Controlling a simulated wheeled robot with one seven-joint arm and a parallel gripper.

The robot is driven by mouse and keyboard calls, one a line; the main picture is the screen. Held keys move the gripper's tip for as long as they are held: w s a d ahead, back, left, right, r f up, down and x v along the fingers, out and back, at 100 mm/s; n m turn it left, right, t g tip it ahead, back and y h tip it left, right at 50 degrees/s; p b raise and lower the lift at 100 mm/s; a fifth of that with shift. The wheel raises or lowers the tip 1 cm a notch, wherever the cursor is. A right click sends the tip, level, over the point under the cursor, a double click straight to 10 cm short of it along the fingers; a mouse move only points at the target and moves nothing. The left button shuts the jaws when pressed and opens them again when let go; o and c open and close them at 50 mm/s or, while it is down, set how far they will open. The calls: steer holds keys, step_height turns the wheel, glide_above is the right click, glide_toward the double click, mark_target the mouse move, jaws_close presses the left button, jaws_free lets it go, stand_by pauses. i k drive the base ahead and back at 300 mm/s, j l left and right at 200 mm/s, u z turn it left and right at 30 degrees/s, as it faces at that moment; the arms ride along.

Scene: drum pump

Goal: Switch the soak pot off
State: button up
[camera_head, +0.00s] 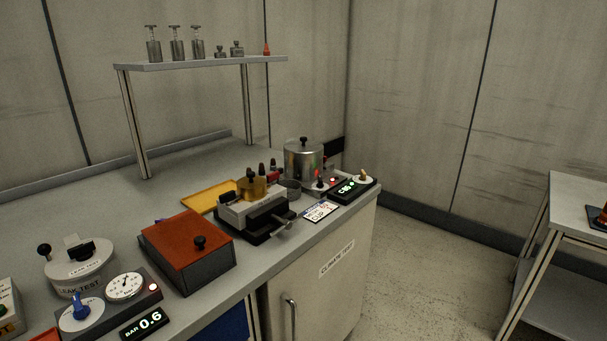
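The pot, likely the soak pot (303,160), is a shiny metal cylinder with a dark lid knob. It stands upright near the right end of the bench. I cannot read the display fully or tell which control belongs to the pot. My gripper is not in view.
In front of the controls lie a label card (321,211) and a clamp-like device (254,208). A red-lidded box (188,250), a gauge panel (125,287) and a yellow tray (208,197) are left. A shelf (200,64) stands behind. Floor is clear right of the bench.

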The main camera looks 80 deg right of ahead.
mark_target(321, 185)
steer(key=k+l, duration=0.15)
steer(key=l, duration=0.3)
steer(key=k+l+z, duration=0.1)
steer(key=l, duration=0.35)
steer(key=k+l, duration=0.25)
steer(key=l, duration=0.2)
steer(key=k+l+z, duration=0.1)
steer(key=l, duration=0.35)
steer(key=k+l, duration=0.15)
steer(key=l, duration=0.3)
steer(key=k+l+z, duration=0.1)
steer(key=l, duration=0.35)
steer(key=k+l+z, duration=0.1)
steer(key=l, duration=0.4)
steer(key=k, duration=0.05)
